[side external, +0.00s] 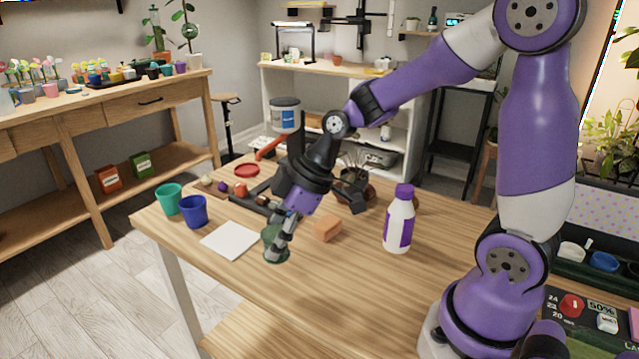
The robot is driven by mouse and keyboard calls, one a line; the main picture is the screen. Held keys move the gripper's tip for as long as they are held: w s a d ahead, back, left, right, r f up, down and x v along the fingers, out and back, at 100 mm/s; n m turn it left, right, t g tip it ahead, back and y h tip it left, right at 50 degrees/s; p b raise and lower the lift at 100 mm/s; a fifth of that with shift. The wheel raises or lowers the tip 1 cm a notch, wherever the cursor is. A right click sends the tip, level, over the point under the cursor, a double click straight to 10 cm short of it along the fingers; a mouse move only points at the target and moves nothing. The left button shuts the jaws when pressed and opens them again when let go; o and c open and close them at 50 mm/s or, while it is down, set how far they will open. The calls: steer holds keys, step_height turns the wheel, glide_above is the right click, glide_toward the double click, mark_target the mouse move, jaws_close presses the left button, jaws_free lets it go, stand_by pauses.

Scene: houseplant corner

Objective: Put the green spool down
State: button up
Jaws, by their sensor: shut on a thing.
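My gripper (281,243) points down and is shut on a dark green spool (276,257). The fingers cover part of the spool. The spool is low over the wooden table (330,283), to the right of a white square sheet (229,240). I cannot tell whether its lower end touches the table top.
An orange-brown block (328,228) lies right of the spool. A white bottle with a purple cap (399,220) stands farther right. A blue pot (193,212) and a green pot (168,199) stand at the left edge. The table's front part is clear.

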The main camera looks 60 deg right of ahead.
steer(key=w+d+f, duration=0.2)
steer(key=d, duration=0.1)
steer(key=w+d+f, duration=0.1)
steer(key=d, duration=0.1)
steer(key=shift+d+f, duration=0.15)
steer(key=shift+f, duration=2.2)
steer(key=shift+f, duration=0.1)
steer(key=o, duration=1.2)
